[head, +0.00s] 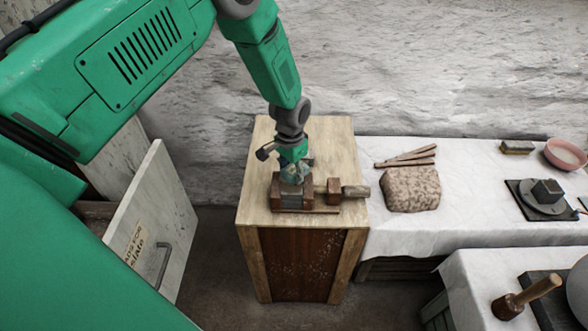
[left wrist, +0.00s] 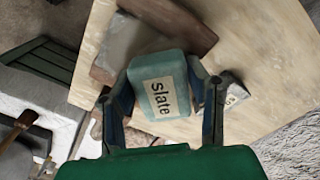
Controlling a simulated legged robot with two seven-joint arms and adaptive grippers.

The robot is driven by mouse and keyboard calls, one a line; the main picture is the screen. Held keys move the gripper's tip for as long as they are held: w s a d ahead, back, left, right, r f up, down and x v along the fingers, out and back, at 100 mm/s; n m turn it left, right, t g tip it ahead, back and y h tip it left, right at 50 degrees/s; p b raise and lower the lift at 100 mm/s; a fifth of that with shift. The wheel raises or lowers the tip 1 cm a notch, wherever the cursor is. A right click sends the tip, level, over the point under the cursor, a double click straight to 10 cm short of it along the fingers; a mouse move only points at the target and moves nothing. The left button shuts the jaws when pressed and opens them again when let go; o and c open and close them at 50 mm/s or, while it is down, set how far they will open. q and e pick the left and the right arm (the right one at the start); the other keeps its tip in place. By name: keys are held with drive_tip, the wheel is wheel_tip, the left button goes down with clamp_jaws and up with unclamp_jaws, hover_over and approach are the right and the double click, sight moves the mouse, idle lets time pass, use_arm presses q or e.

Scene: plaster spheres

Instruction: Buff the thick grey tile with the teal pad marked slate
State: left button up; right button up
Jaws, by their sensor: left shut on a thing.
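My left gripper (head: 293,176) is over the wooden cabinet top and shut on the teal pad. The pad (left wrist: 158,85) has a cream label reading "slate" and sits between both fingers in the left wrist view. The thick grey tile (head: 291,201) lies between brown wooden jaws on the cabinet top, and it also shows in the left wrist view (left wrist: 128,40), partly covered by the pad. The pad is over or against the tile; I cannot tell whether they touch. My right gripper is not in view.
An open pale door (head: 150,215) with a "slate" label stands at left. A speckled block (head: 411,188) and sticks lie on the white-covered table (head: 465,205). A grey labelled block (left wrist: 235,93) is partly hidden behind a finger.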

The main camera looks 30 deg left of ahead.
sight(283, 184)
use_arm(q)
drive_tip(key=shift+s+a+p, duration=0.2)
drive_tip(key=shift+s+p, duration=0.2)
drive_tip(key=shift+s, duration=0.4)
drive_tip(key=shift+s+a+p, duration=0.15)
drive_tip(key=shift+s+p, duration=0.2)
drive_tip(key=shift+s, duration=0.45)
drive_tip(key=shift+w+d+f+b, duration=0.1)
drive_tip(key=shift+w+b, duration=0.3)
drive_tip(key=shift+w, duration=0.05)
drive_tip(key=shift+w+d+b, duration=0.2)
drive_tip(key=shift+w+b, duration=0.25)
drive_tip(key=shift+w, duration=0.4)
drive_tip(key=shift+w+d+b, duration=0.2)
drive_tip(key=shift+w+b, duration=0.25)
drive_tip(key=shift+w, duration=0.4)
drive_tip(key=shift+s, duration=0.1)
drive_tip(key=shift+s+a+r+p, duration=0.15)
drive_tip(key=shift+s+p, duration=0.25)
drive_tip(key=shift+s, duration=0.1)
drive_tip(key=shift+s+a+r+p, duration=0.1)
drive_tip(key=shift+s+p, duration=0.3)
drive_tip(key=shift+s, duration=0.05)
drive_tip(key=shift+s+a+f+p, duration=0.15)
drive_tip(key=shift+s+p, duration=0.1)
drive_tip(key=shift+s, duration=0.3)
drive_tip(key=shift+s+a+f+p, duration=0.1)
drive_tip(key=shift+s+p, duration=0.15)
drive_tip(key=shift+s, duration=0.3)
